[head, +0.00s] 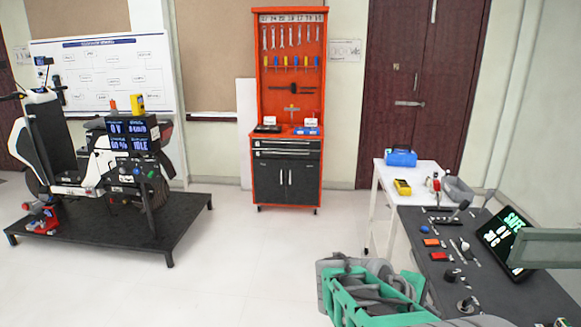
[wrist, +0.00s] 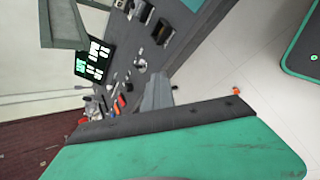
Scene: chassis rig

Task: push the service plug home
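I cannot surely pick out the service plug. Its possible place is the motorcycle chassis rig (head: 85,150) at the left of the head view, where a small orange piece (head: 113,104) stands on top of the display box (head: 133,138). The display reads 0 V and IDLE. My gripper (head: 372,292) is at the bottom of the head view, beside the dark console and far from the rig. In the wrist view a green and dark part of it (wrist: 180,135) fills the bottom. Its fingertips are not clearly shown, and I see nothing held.
A dark console (head: 470,262) with switches, orange and red blocks and a lit screen (head: 508,238) is close at right. A white table (head: 395,185) stands behind it. The red tool cabinet (head: 287,170) is at the back. Pale floor lies clear between rig and console.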

